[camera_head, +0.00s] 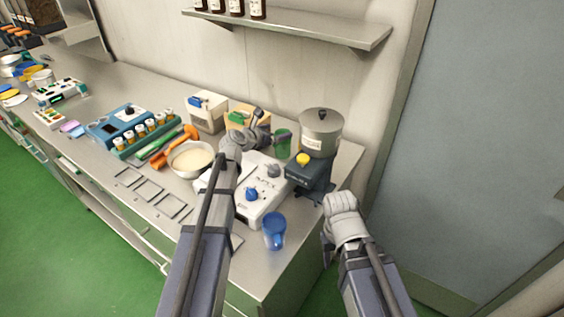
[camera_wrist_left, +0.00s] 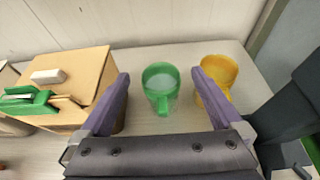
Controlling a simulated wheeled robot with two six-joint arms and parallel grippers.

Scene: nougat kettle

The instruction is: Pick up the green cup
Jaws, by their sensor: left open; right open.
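The green cup (camera_head: 282,145) stands upright on the steel counter between the white device and the kettle. It also shows from above in the left wrist view (camera_wrist_left: 160,82), lying between the two finger lines with its handle toward me. My left gripper (camera_head: 267,128) is open and empty beside the cup, and in its wrist view the fingers (camera_wrist_left: 160,76) spread to either side of the cup with gaps. Contact with the cup does not show. My right gripper (camera_head: 324,222) is open at the counter's right edge, its fingers partly hidden.
A yellow cup (camera_wrist_left: 222,72) stands just right of the green cup, partly behind a finger. The kettle (camera_head: 321,132) on its dark stand is close on the right. A cardboard box (camera_wrist_left: 75,85) is at left. A blue cup (camera_head: 274,231) stands near the front.

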